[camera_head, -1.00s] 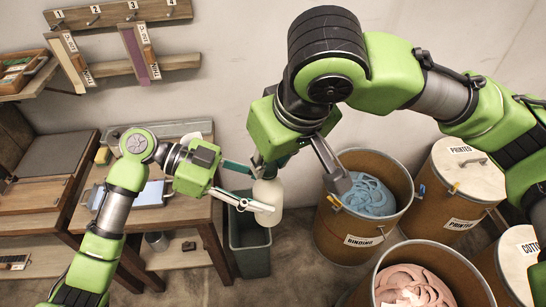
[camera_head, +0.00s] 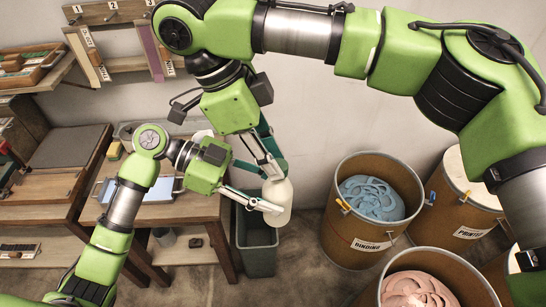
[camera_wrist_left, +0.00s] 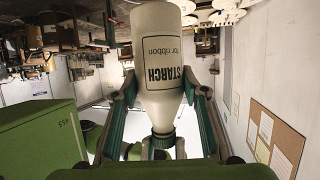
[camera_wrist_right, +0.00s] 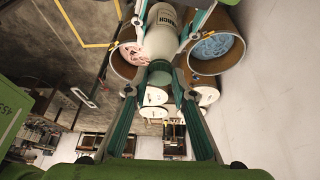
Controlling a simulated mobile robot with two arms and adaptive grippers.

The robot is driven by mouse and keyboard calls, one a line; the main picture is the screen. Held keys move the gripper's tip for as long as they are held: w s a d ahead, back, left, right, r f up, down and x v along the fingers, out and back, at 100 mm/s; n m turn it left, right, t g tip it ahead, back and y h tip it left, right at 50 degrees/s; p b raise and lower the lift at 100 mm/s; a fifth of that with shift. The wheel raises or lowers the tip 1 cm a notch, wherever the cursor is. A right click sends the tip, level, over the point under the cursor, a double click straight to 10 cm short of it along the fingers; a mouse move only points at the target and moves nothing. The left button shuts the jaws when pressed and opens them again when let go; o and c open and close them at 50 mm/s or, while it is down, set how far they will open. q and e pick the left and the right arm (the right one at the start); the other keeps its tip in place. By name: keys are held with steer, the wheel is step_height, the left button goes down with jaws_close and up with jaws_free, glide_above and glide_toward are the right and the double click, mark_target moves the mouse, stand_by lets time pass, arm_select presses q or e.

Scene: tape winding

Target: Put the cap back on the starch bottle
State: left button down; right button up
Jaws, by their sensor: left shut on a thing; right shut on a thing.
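The white starch bottle (camera_head: 277,200) stands about upright in the air, above and beside a grey bin. My left gripper (camera_head: 266,200) is shut around its body; the "STARCH for ribbon" label (camera_wrist_left: 172,62) shows in the left wrist view. The dark teal cap (camera_wrist_right: 160,68) is at the bottle's neck in the right wrist view, and also shows in the left wrist view (camera_wrist_left: 163,141). My right gripper (camera_head: 270,168) comes from above and is shut on the cap. The cap sits in line with the neck; I cannot tell how tightly it is seated.
The grey bin (camera_head: 258,255) is below the bottle. A wooden table with a blue-grey tray (camera_head: 150,190) is to the left. The "BINDING" barrel (camera_head: 338,225) with blue ribbon and a barrel with pink ribbon (camera_head: 405,262) stand to the right. A peg rail (camera_head: 125,12) hangs on the wall.

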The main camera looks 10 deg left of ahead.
steer(key=shift+m, duration=0.4)
steer(key=o, duration=0.7)
steer(key=shift+r, duration=2.3)
steer(key=shift+c, duration=0.6)
